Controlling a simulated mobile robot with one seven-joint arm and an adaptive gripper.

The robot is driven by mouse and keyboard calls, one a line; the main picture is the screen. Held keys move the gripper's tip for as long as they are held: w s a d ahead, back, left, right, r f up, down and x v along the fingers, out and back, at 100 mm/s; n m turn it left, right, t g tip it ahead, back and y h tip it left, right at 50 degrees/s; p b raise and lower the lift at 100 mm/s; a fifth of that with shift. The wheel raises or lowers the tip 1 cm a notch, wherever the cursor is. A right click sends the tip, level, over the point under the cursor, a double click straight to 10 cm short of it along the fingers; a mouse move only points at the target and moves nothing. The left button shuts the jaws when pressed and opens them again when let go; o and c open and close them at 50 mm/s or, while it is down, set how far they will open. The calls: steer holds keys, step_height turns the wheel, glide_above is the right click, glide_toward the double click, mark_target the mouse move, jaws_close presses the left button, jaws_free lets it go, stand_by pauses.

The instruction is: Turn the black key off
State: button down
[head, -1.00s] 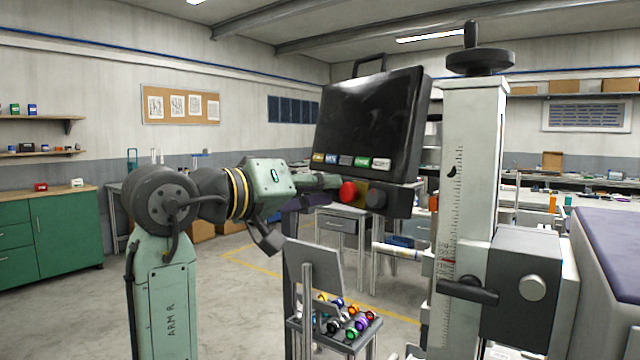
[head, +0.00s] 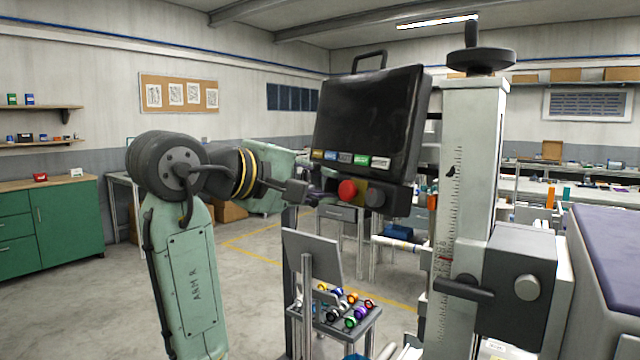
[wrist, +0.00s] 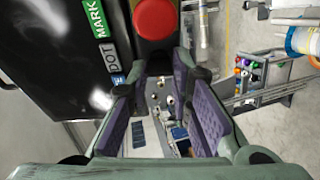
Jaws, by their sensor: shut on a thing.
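The black control box (head: 368,125) has a dark screen and a row of coloured labels. Its red button (head: 347,190) is below the labels and also shows at the top of the wrist view (wrist: 156,18). My gripper (head: 324,198) reaches the box's lower left, beside the red button. In the wrist view its purple-padded fingers (wrist: 158,66) close at their tips on a small dark piece just below the red button. This seems to be the black key; its shape and angle are mostly hidden by the fingers. The head view does not show it clearly.
A black knob (head: 376,198) is right of the red button. A pale column (head: 468,200) with a handwheel stands close on the right. A small stand with coloured reels (head: 346,308) is below the box. Open floor lies at left.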

steer(key=shift+n, duration=0.6)
steer(key=c, duration=1.7)
jaws_free()
steer(key=shift+s+a, duration=0.1)
steer(key=v, duration=1.1)
steer(key=shift+s+a+r, duration=0.25)
